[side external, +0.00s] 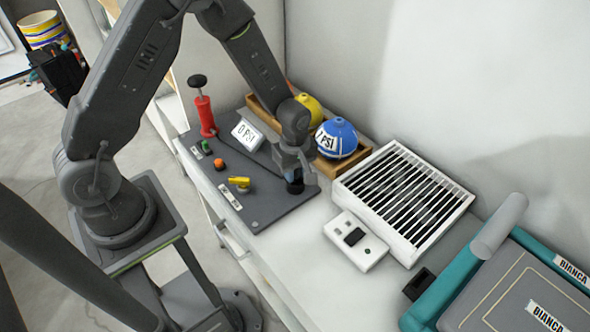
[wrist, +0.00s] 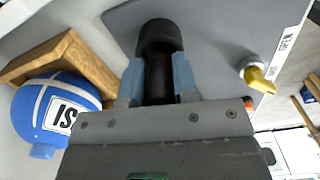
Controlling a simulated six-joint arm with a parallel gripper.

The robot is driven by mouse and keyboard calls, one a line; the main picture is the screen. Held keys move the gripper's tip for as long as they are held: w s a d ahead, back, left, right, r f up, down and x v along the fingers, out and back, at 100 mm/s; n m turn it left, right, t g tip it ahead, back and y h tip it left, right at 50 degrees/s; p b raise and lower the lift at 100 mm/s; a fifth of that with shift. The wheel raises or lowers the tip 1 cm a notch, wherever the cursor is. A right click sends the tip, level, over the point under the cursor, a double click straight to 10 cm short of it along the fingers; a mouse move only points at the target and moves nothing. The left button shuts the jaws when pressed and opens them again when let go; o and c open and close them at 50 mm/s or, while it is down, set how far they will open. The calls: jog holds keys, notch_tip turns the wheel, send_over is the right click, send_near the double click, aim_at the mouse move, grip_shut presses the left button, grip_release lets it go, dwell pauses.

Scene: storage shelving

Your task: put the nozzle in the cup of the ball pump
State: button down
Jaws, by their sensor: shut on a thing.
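My gripper (side external: 297,172) is low over the right end of the dark grey pump board (side external: 262,206). In the wrist view its blue-padded fingers (wrist: 158,80) are shut on a black cylindrical nozzle (wrist: 158,72). A wider black round part, seemingly the cup (wrist: 158,36), shows just beyond the fingertips, in line with the nozzle. A dark round part also shows under the fingers in the side view (side external: 294,187). I cannot tell whether the nozzle is inside the cup or only against it. The red hand pump (side external: 205,115) stands at the board's far left end.
A blue ball (side external: 337,140) and a yellow ball (side external: 309,106) sit in a wooden tray (side external: 268,116) behind the board. A yellow valve handle (side external: 240,182), an orange button (side external: 218,163) and a gauge (side external: 247,133) are on the board. A white slatted box (side external: 403,201) is to the right.

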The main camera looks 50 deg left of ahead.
jog(key=shift+f, duration=0.75)
dwell(0.3)
jog(key=c, duration=1.3)
grip_release()
jog(key=o, duration=0.5)
jog(key=shift+s+a+f, duration=0.1)
jog(key=shift+s, duration=0.15)
jog(key=shift+c, duration=0.2)
jog(key=shift+o, duration=0.2)
jog(key=shift+r, duration=0.4)
jog(key=o, duration=0.4)
jog(key=shift+r, duration=0.25)
jog(key=shift+c, duration=0.2)
jog(key=shift+w+r, duration=0.15)
jog(key=shift+r, duration=0.65)
jog(key=shift+w+r, duration=0.1)
jog(key=shift+r, duration=2.65)
